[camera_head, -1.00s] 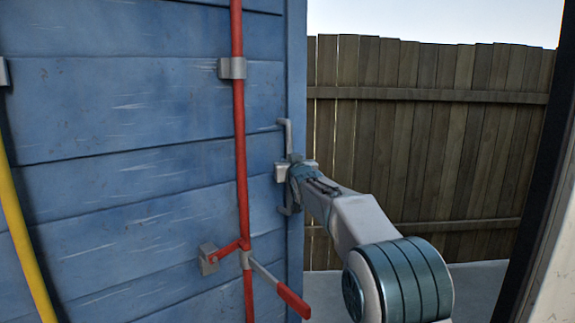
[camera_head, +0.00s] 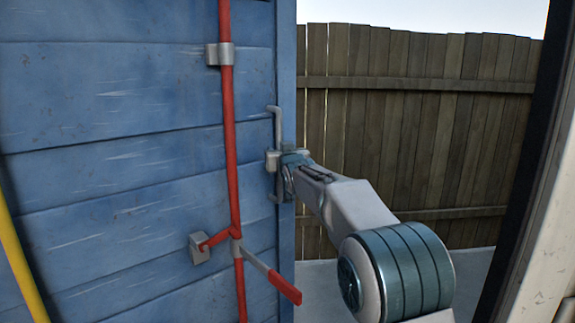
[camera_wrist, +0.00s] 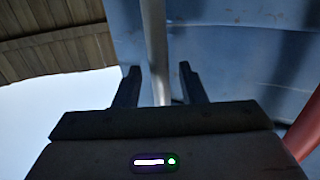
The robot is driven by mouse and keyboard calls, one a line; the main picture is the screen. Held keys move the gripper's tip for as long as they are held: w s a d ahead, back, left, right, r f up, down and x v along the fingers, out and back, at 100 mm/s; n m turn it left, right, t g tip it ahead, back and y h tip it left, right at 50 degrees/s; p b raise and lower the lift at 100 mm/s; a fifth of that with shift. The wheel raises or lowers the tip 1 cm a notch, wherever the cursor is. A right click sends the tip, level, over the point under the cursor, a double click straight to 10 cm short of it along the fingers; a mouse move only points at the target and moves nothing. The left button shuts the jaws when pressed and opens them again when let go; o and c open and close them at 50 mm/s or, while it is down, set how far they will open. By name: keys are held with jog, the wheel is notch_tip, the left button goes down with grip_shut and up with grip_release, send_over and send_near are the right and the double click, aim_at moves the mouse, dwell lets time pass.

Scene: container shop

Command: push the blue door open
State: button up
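The blue door (camera_head: 120,110) fills the left of the head view and stands ajar, with open space past its right edge. A grey vertical pull handle (camera_head: 278,118) is near that edge. My gripper (camera_head: 273,161) is at the middle of the handle. In the wrist view, the handle bar (camera_wrist: 156,45) runs between the two dark fingers of my gripper (camera_wrist: 160,68). Gaps show on both sides of the bar, so the fingers look open around it. The blue door (camera_wrist: 225,50) also shows behind it.
A red locking rod (camera_head: 230,140) with a red-tipped lever (camera_head: 285,288) runs down the door. A yellow bar (camera_head: 22,260) is at far left. A wooden fence (camera_head: 410,120) stands beyond the opening. A dark and pale frame (camera_head: 530,200) bounds the right.

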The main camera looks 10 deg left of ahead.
jog(key=b+v, duration=0.5)
jog(key=v, duration=0.7)
jog(key=shift+s+f, duration=0.1)
